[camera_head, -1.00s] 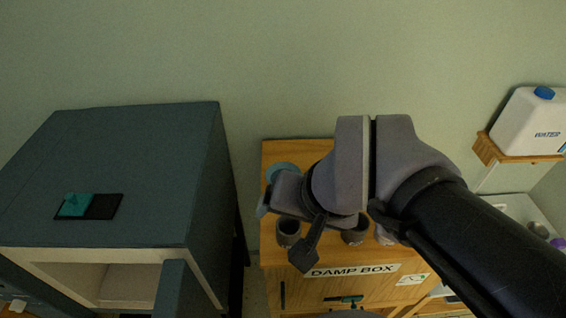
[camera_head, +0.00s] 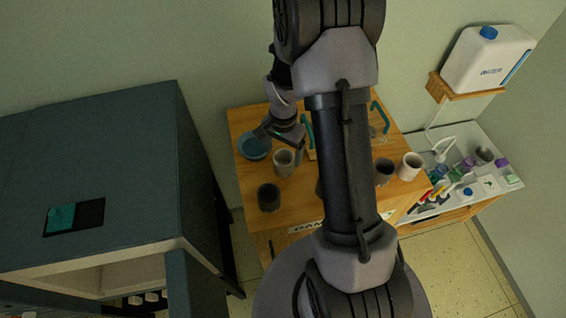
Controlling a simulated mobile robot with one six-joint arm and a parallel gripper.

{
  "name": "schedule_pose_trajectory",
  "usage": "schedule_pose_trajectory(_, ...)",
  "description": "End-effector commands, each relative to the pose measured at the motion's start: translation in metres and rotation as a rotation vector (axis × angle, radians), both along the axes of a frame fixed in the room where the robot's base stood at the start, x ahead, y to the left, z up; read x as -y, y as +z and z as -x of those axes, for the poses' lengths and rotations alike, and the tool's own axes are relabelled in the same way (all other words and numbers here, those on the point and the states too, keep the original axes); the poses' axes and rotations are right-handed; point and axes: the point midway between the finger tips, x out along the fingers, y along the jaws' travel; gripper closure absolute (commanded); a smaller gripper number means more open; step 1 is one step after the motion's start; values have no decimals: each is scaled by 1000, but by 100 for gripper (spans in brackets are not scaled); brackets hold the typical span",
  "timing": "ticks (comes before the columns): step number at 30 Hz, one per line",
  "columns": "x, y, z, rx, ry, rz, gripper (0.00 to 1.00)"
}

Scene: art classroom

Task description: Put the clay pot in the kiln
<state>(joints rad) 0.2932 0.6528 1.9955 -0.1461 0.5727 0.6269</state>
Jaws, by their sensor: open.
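Several small pots stand on the wooden damp box (camera_head: 250,178); I cannot tell which is the clay pot. A grey-beige pot (camera_head: 284,163) stands just below my gripper (camera_head: 281,144) in the picture. A dark pot (camera_head: 268,198) is nearer the front edge. Another dark pot (camera_head: 384,171) and a cream pot (camera_head: 411,166) stand to the right of my arm. My gripper is open, with its fingers by the grey-beige pot; I see nothing held. The kiln (camera_head: 130,150) is the dark teal cabinet at left, its pale front opening (camera_head: 95,280) partly in view.
A blue bowl (camera_head: 254,146) sits left of my gripper. Teal handles (camera_head: 380,117) show behind my arm, which hides the box's middle. At right are a white table (camera_head: 490,205) with tools and jars, and a water container (camera_head: 488,60) on a shelf.

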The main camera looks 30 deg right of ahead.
Motion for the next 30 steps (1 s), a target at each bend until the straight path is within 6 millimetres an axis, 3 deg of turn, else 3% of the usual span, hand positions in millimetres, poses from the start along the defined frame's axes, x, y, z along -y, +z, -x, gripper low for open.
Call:
schedule_pose_trajectory(9,0,-52,4,0,1,0,19)
schedule_pose_trajectory(16,0,-55,3,1,1,0,19)
schedule_pose_trajectory(27,0,-54,4,1,1,0,90)
schedule_pose_trajectory(30,0,-54,3,1,1,0,98)
